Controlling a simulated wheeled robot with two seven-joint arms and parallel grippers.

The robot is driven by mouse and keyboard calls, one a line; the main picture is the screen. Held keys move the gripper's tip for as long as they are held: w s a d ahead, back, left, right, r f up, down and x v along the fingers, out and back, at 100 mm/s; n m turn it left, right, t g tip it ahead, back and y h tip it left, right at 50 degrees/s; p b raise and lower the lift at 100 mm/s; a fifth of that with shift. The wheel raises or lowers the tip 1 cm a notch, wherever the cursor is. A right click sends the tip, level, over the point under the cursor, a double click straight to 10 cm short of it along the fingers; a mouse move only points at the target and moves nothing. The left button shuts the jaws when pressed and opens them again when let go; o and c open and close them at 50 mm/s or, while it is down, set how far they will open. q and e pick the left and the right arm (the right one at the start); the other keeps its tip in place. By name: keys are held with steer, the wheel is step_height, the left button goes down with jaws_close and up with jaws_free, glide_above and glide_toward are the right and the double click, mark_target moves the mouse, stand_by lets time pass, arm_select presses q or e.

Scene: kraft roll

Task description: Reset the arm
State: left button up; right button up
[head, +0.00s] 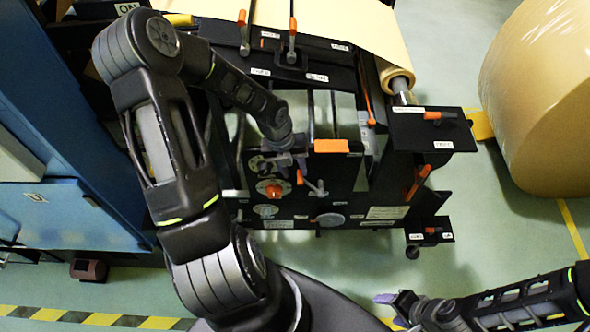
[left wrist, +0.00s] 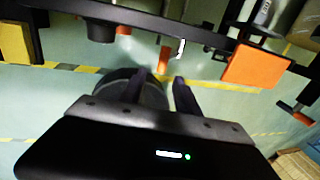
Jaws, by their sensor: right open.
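My left arm reaches from the bottom of the head view over the black machine frame (head: 335,185). My left gripper (head: 290,163) is in front of the panel, close to a small lever with orange ends (head: 316,187) and above a round orange knob (head: 273,190). In the left wrist view its two dark fingers (left wrist: 160,90) stand apart with nothing between them. An orange handle (left wrist: 163,60) shows beyond the fingertips; whether they touch it I cannot tell. My right gripper (head: 392,303) is low at the bottom of the head view, away from the machine, open and empty.
A brown paper web (head: 340,22) runs over the machine's top. A large kraft roll (head: 545,95) stands at the right. Brackets with orange handles (head: 433,116) jut from the frame's right side. A blue cabinet (head: 60,110) stands left. Green floor (head: 500,230) is free at lower right.

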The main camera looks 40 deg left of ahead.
stand_by(0.4)
arm_select(q)
steer(key=n, duration=0.2)
steer(key=w+n, duration=0.1)
steer(key=n+t, duration=0.1)
steer(key=n, duration=0.1)
steer(key=shift+w+d+r+n, duration=0.15)
steer(key=shift+w+d+n, duration=0.15)
steer(key=shift+w+d, duration=0.05)
steer(key=n, duration=0.2)
steer(key=shift+w+d+n, duration=0.2)
steer(key=shift+d+n, duration=0.1)
steer(key=shift+n, duration=0.1)
steer(key=s+d+f+n+t+h, duration=0.1)
steer(key=s+d+f+n, duration=0.15)
steer(key=d+n, duration=0.6)
steer(key=s+d+f+n+h, duration=0.15)
steer(key=d+f+n, duration=0.35)
steer(key=n, duration=0.7)
steer(key=s+d+f+n+g, duration=0.1)
steer(key=s+d+f+g, duration=0.1)
steer(key=s+d, duration=0.9)
steer(key=shift+s+d+f+g, duration=0.2)
steer(key=shift+s+f+g, duration=0.05)
steer(key=shift+s+g, duration=0.3)
